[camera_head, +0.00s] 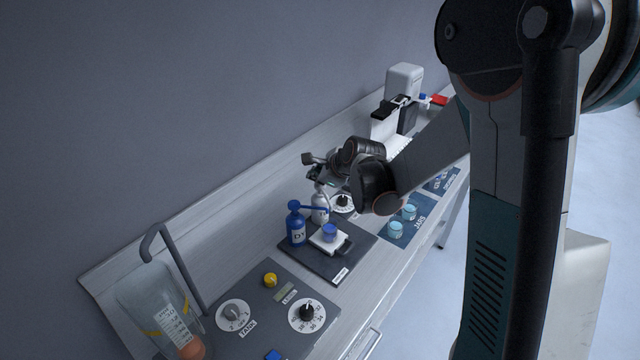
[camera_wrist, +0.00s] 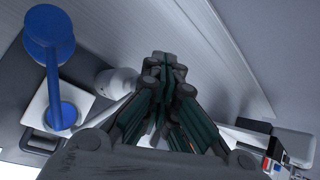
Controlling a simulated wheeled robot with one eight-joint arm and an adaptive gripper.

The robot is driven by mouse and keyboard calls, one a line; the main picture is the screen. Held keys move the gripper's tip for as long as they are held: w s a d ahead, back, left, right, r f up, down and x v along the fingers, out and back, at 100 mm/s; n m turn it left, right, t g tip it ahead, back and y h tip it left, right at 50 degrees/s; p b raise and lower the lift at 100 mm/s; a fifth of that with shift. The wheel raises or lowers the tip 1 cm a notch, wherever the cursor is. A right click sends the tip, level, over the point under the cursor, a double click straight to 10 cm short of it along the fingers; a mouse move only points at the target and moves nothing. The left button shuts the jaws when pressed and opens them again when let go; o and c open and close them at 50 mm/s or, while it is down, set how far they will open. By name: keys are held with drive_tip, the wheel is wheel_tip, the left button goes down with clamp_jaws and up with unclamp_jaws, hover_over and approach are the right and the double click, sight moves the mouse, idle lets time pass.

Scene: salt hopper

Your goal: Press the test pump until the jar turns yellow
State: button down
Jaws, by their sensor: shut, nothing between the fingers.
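A blue pump bottle (camera_head: 296,230) stands upright on a dark mat, its spout reaching right. Beside it stands a white bottle (camera_head: 320,212), its top partly hidden by my gripper. A small jar with blue in it (camera_head: 330,233) sits on a white square pad (camera_head: 327,246) in front of them. My gripper (camera_head: 315,172) is shut and empty, above the white bottle. In the wrist view, my shut fingers (camera_wrist: 165,68) are right of the white bottle (camera_wrist: 117,80); the blue pump head (camera_wrist: 48,32) is at the left, apart from them.
A tank panel (camera_head: 262,315) with knobs and a yellow button (camera_head: 270,280) lies at the front left, beside a clear tank (camera_head: 160,310). Light-blue jars (camera_head: 396,230) stand on a blue mat to the right. A white machine (camera_head: 404,82) stands at the far end. A wall runs behind the bench.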

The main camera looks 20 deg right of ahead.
sight(318, 186)
drive_tip(key=shift+f, duration=0.3)
drive_tip(key=shift+r, duration=0.15)
idle(0.4)
drive_tip(key=shift+r+p, duration=0.5)
drive_tip(key=shift+r, duration=0.5)
drive_tip(key=shift+r, duration=0.1)
drive_tip(key=shift+r+p, duration=1.6)
drive_tip(key=shift+r, duration=0.85)
